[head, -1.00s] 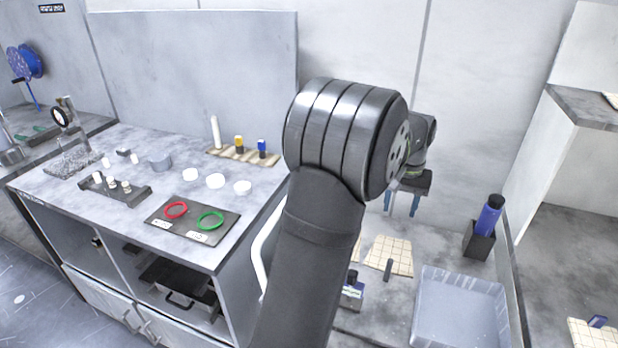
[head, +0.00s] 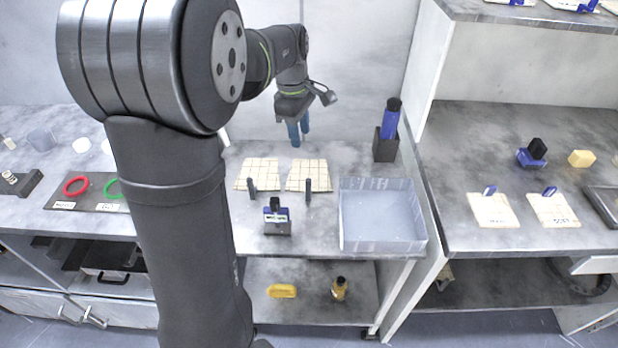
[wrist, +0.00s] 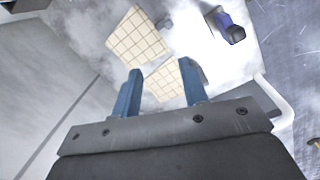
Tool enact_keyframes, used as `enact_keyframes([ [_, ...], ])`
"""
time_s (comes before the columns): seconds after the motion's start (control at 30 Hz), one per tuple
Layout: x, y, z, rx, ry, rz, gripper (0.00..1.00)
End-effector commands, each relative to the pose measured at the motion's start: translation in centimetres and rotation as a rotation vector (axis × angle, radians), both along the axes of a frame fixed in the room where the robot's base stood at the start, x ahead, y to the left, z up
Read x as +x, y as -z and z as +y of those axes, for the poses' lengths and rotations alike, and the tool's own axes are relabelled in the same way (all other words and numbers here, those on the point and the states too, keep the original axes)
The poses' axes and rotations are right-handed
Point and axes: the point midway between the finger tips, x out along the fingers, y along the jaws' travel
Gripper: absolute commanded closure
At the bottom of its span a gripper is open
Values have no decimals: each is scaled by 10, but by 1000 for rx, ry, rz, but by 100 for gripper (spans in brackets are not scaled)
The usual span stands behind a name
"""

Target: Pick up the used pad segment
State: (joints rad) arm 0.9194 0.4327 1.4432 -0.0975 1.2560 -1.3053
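Two cream, grid-lined pad segments lie flat side by side on the middle bench: a left pad (head: 258,172) and a right pad (head: 308,174). I cannot tell which is the used one. Two smaller cream pads, the left (head: 491,212) and right (head: 554,212), lie on the right bench with blue pieces on them. My gripper (head: 299,132) hangs above the back of the middle bench, beyond the two pads. In the wrist view its blue fingers (wrist: 160,90) are apart with nothing gripped. One gridded pad (wrist: 137,36) shows beyond them and another (wrist: 164,80) partly between them.
A clear grey tray (head: 382,218) stands right of the pads, with a blue bottle in a dark holder (head: 387,140) behind it. A blue-and-black block (head: 277,218) and small dark posts stand in front of the pads. A yellow item (head: 282,291) lies on the lower shelf.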

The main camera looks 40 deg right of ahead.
Motion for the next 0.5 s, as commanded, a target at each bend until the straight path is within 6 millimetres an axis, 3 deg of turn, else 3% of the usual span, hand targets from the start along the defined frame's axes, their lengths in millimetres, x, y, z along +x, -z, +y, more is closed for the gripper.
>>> enact_keyframes([
  [0.1, -6, -4, 9, 3, -186, 22, 60],
  [0.3, -11, -6, 15, 8, -352, 44, 60],
  [0.5, -14, 19, 14, 13, -371, 49, 60],
])
